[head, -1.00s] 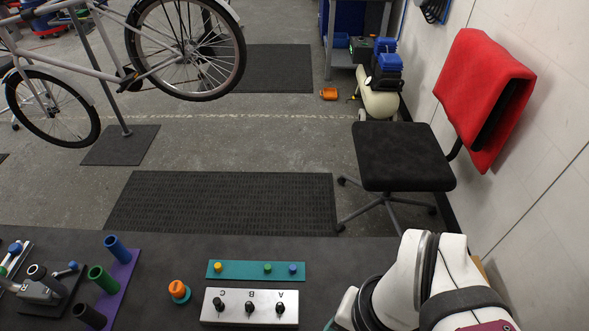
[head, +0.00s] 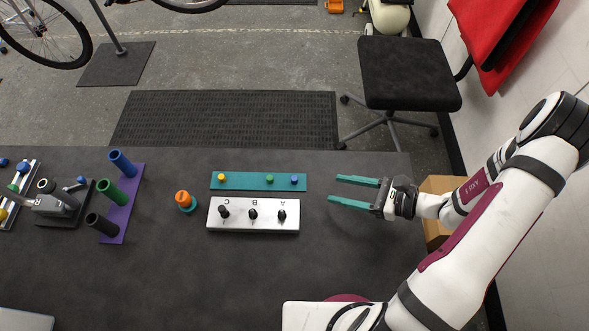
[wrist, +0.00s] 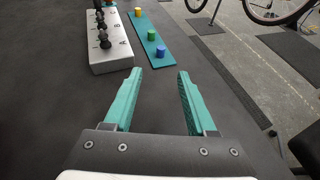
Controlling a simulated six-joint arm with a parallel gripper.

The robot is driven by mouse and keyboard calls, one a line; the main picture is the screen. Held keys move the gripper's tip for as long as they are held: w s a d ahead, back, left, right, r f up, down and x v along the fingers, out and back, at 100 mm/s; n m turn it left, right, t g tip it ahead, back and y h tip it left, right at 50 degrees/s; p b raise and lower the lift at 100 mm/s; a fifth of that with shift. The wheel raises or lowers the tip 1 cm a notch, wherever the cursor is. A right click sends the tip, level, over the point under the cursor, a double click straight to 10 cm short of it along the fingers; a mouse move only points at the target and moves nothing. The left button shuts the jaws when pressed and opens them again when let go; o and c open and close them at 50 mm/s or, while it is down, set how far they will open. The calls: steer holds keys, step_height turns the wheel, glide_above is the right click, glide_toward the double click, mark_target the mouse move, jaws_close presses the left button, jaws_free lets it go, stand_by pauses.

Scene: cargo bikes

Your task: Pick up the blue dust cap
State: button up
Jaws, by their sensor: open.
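The blue dust cap (head: 294,180) is a small blue piece at the right end of a teal strip (head: 245,181) on the dark bench. A green cap (head: 270,180) and a yellow cap (head: 221,177) stand on the same strip. In the wrist view the blue cap (wrist: 161,52) is the nearest of the three, just beyond my fingertips. My gripper (head: 335,189) is open and empty, right of the strip, with its teal fingers pointing left toward it. The fingers (wrist: 159,75) are apart from the cap.
A white box with black knobs (head: 253,214) lies just in front of the strip. An orange piece on a teal base (head: 184,201) and a purple rack of tubes (head: 122,203) stand farther left. A cardboard box (head: 437,235) is beyond the bench's right side. Bench around my fingers is clear.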

mark_target(304, 186)
steer(key=x, duration=1)
steer(key=shift+w+a+f, duration=0.15)
steer(key=shift+a, duration=0.05)
jaws_close()
